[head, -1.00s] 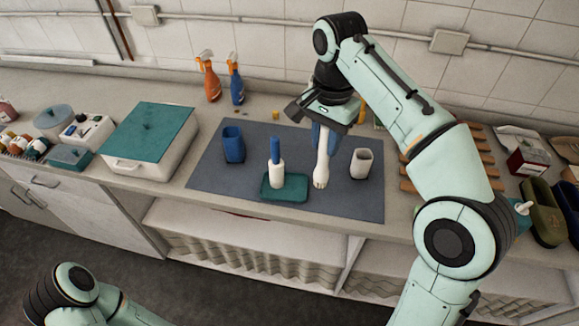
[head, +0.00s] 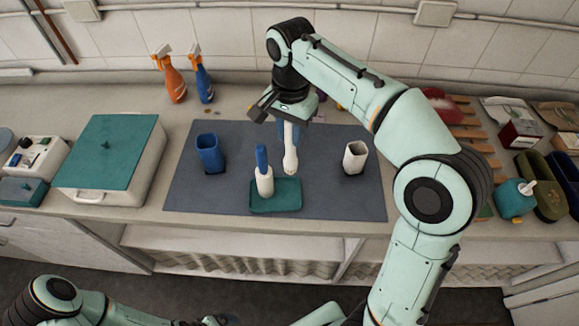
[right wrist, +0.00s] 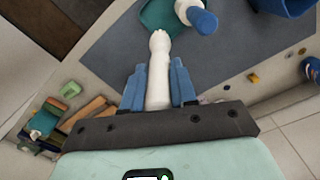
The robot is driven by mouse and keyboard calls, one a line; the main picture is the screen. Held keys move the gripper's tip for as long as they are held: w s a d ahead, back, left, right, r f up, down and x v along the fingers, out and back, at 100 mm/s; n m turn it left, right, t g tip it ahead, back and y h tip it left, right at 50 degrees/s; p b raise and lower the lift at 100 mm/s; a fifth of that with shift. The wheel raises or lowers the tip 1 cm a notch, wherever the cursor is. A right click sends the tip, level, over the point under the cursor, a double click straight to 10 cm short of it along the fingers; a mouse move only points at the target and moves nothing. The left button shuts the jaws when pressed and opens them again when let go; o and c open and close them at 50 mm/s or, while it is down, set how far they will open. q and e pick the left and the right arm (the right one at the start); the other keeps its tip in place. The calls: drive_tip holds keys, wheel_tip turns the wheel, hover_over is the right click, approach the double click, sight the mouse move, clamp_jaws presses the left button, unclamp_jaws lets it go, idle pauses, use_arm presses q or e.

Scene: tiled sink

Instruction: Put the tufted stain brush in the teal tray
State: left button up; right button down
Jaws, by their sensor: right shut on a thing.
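The teal tray (head: 287,199) lies on the grey mat, and a white cylinder with a blue upper part (head: 265,180) stands upright at its left side. My right gripper (head: 290,122) is shut on a white tool with a knobbly lower end, which looks like the tufted stain brush (head: 291,160). The brush hangs roughly upright, its tip just behind or above the tray's back right part; its height is hard to tell. In the right wrist view the brush (right wrist: 158,70) sits between the blue fingers, its tip toward the tray (right wrist: 155,16). My left gripper is not seen.
A blue cup (head: 210,153) stands left on the mat (head: 340,195) and a white cup (head: 355,158) right. A teal-lidded box (head: 108,155) and spray bottles (head: 172,80) are further left. Wooden slats (head: 470,132) and several containers are on the right.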

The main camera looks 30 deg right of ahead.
sight(291, 164)
drive_tip(key=f, duration=0.4)
drive_tip(key=f+b, duration=0.1)
drive_tip(key=f, duration=0.1)
drive_tip(key=shift+s+f, duration=0.15)
drive_tip(key=shift+s, duration=0.15)
drive_tip(key=shift+w+f, duration=0.25)
drive_tip(key=shift+f, duration=0.35)
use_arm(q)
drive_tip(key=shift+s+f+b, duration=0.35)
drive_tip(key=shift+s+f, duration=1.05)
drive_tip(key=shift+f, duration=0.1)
use_arm(e)
drive_tip(key=shift+f, duration=2.1)
drive_tip(key=c, duration=0.9)
unclamp_jaws()
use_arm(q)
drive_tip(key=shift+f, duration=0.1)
use_arm(e)
wheel_tip(291, 164, up, 12)
drive_tip(key=shift+r+p, duration=0.15)
drive_tip(key=shift+p, duration=1.05)
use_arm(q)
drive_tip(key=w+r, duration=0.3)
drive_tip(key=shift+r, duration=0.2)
